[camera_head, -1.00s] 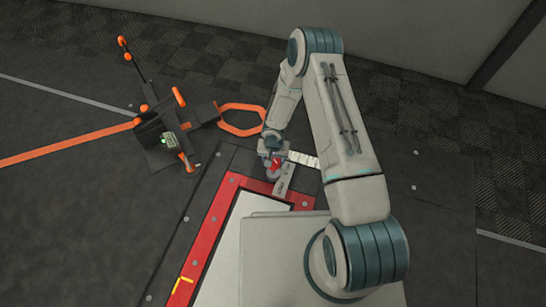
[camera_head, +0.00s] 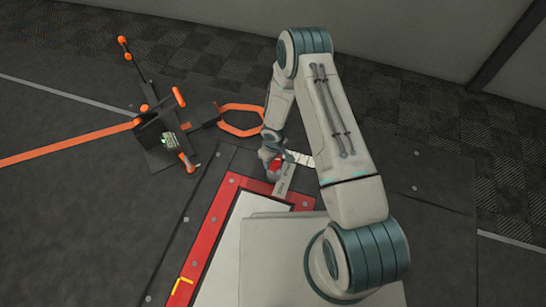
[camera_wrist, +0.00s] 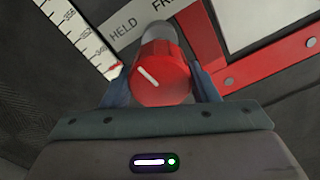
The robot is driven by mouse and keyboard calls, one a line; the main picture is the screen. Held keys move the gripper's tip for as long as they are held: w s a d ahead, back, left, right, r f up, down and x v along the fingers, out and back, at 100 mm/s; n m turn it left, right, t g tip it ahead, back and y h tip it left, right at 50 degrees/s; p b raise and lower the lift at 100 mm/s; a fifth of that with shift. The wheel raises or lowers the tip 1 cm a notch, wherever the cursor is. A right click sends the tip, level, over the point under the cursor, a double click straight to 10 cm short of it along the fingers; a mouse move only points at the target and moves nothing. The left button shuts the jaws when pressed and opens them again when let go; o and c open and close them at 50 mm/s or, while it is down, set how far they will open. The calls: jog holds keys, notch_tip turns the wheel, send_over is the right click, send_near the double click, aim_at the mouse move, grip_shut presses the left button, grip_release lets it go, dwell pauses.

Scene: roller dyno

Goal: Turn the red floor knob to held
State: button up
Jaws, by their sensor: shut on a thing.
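The red floor knob (camera_wrist: 160,72) is large in the wrist view, with a white pointer line on its top face. The line slants from upper left to lower right. My gripper (camera_wrist: 162,92) is shut on the knob, one finger on each side of it. A grey label plate (camera_wrist: 140,22) beyond the knob reads "HELD" at left and a partly cut word starting "FR" at right. The pointer's upper-left end leans towards the "HELD" side. In the head view the knob (camera_head: 275,163) is partly hidden by my gripper (camera_head: 271,165).
A white scale strip (camera_wrist: 85,40) with numbers lies left of the knob. A red frame (camera_head: 213,228) with bolts surrounds a pale plate. A black and orange stand (camera_head: 165,125) with an orange loop (camera_head: 241,120) is on the floor to the left.

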jog(key=n, duration=0.4)
jog(key=shift+d+n+p, duration=0.1)
jog(key=shift+n+p, duration=0.25)
jog(key=shift+n, duration=1.25)
jog(key=shift+w, duration=0.1)
jog(key=o, duration=1)
jog(key=shift+d, duration=0.1)
notch_tip(320, 180, up, 14)
jog(key=p, duration=0.5)
jog(key=shift+p, duration=0.3)
